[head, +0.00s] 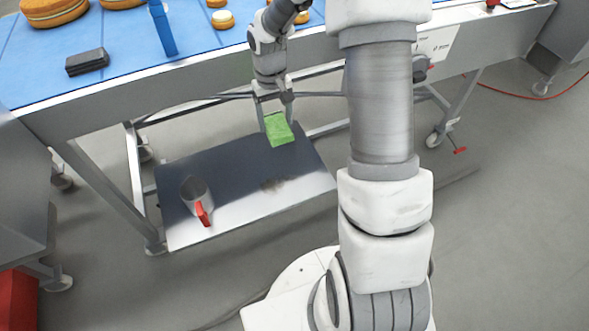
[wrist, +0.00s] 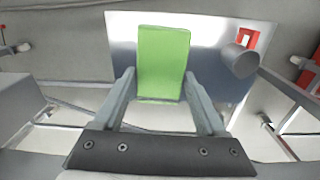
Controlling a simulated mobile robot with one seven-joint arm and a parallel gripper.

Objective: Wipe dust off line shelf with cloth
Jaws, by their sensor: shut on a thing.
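My gripper (head: 276,118) is shut on a folded green cloth (head: 280,132), and the cloth also shows between the fingers in the wrist view (wrist: 163,62). The line shelf (head: 240,205) is a grey metal plate low under the conveyor line. The cloth is over the back part of the shelf; I cannot tell whether it touches the surface. A brownish dust patch (head: 272,185) lies on the shelf, in front of the cloth in the head view. The patch is not visible in the wrist view.
A metal cup or scoop with a red handle (head: 195,190) stands on the shelf's left part; it shows at upper right in the wrist view (wrist: 240,60). The blue conveyor belt (head: 120,65) with its steel frame (head: 190,82) runs above. Frame legs (head: 110,190) flank the shelf.

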